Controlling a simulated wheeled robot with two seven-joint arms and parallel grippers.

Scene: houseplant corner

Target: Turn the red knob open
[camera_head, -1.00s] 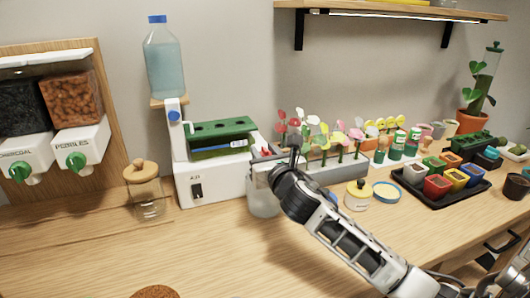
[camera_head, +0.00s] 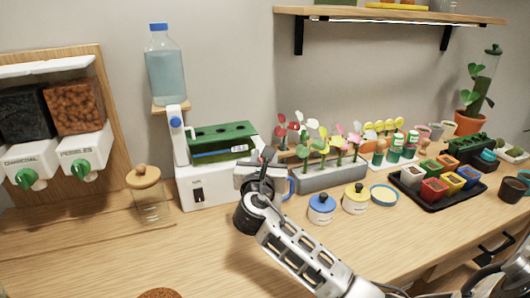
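I cannot make out a red knob. The white machine (camera_head: 207,190) with a green rack (camera_head: 219,134) on top stands at the middle back. A blue knob (camera_head: 176,122) sits on its white post, below an upright bottle of bluish liquid (camera_head: 166,76). My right gripper (camera_head: 262,167) is in front of the machine's right end and hides what is behind it. Its fingers are too small and dark to tell whether they are open. My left gripper is not in view.
Two dispensers with green knobs (camera_head: 27,178) (camera_head: 81,168) hang at the left. A corked glass jar (camera_head: 149,202) stands beside the machine. A blue-lidded jar (camera_head: 321,208) and a yellow-lidded jar (camera_head: 355,199) stand right of my gripper.

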